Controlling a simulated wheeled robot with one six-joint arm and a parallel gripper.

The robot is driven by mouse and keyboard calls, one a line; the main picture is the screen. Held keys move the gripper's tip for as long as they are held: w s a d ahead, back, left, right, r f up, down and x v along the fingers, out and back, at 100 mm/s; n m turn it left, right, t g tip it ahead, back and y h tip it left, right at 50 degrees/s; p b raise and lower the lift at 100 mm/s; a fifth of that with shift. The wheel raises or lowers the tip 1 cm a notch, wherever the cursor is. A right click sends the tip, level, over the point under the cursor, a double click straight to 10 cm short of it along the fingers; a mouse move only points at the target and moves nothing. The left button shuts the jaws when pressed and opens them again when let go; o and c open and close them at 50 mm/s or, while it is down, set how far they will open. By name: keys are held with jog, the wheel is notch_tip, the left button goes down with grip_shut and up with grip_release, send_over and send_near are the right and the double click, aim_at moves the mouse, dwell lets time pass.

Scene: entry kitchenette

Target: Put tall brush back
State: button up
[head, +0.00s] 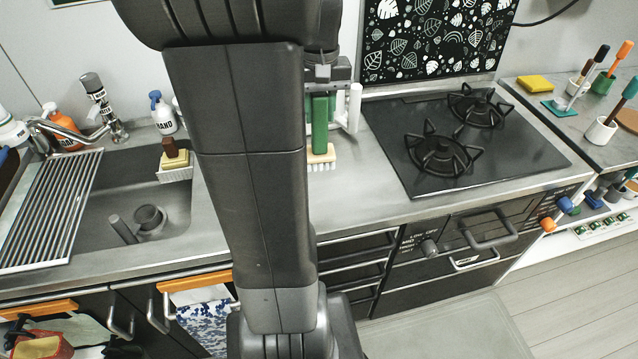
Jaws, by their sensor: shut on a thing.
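A brush with a green upright body (319,122) and a pale bristled foot (321,158) shows just right of my arm, over the counter between sink and hob. My gripper (335,124) is shut on this green brush, bristles down. One white finger shows on the brush's right; the other side is largely hidden behind my arm. I cannot tell whether the bristles touch the counter. Several brushes or tools stand in small holders on the right counter, among them a white cup (600,130) and a green cup (602,83).
The hob (465,150) lies right of the brush, with a leaf-pattern panel behind. The sink (120,205) with a drying rack (50,210), tap and bottles is at left. A yellow sponge (535,83) lies at back right. Counter behind my arm is hidden.

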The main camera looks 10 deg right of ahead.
aim_at(319, 94)
notch_tip(319, 94, down, 9)
jog(key=shift+f+p, duration=0.2)
jog(key=shift+p, duration=0.1)
jog(key=shift+f, duration=0.15)
jog(key=shift+f, duration=0.1)
jog(key=o, duration=1.1)
notch_tip(319, 94, up, 14)
jog(key=shift+s+a+f+b, duration=0.1)
jog(key=shift+b, duration=0.3)
notch_tip(319, 94, down, 14)
jog(key=shift+r+p, duration=0.25)
jog(key=shift+p, duration=0.1)
dwell(0.3)
